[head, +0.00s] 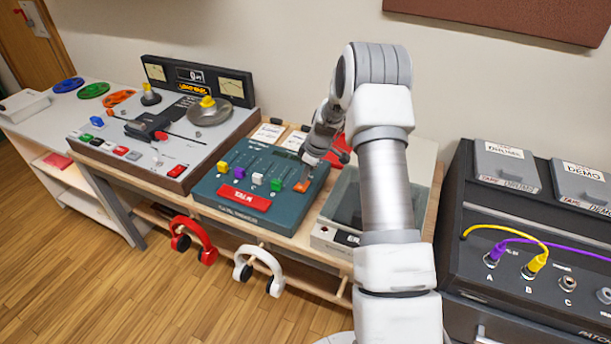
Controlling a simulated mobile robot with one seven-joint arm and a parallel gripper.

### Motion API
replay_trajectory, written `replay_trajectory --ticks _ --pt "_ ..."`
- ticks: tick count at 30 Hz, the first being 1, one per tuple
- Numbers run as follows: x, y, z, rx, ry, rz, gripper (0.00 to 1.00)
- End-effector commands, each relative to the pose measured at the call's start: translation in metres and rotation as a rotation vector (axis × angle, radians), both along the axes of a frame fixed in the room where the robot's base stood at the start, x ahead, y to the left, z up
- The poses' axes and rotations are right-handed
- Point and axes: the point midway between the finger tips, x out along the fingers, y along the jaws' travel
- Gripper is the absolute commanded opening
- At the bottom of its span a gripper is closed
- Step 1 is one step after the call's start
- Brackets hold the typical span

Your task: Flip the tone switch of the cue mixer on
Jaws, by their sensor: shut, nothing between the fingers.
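The teal console (219,203), which looks like the cue mixer, sits on the wooden bench. It has several coloured slider knobs, among them a white one (257,178) and a green one (276,184), and a red labelled plate (244,197) at its front. A small orange part (301,187), possibly the tone switch, is at its right side.
A grey tape machine (150,175) stands left of the console. A clear-lidded box (345,205) is close on its right, partly behind my arm. A black patch bay (520,240) with yellow and purple cables is farther right. Red headphones (194,238) and white headphones (259,266) hang at the bench front.

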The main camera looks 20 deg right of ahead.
Motion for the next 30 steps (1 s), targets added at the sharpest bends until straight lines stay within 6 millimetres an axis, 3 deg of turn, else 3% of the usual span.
replay_trajectory --ticks 5,10,24,30 --pt "0.000 -0.001 0.002 0.000 -0.001 0.000 0.00" --pt "-0.004 -0.004 0.021 -0.002 -0.004 0.000 0.00" --pt "-0.030 -0.023 0.127 -0.001 -0.004 -0.002 0.00" --pt "-0.037 -0.028 0.156 -0.002 -0.002 0.000 0.00"
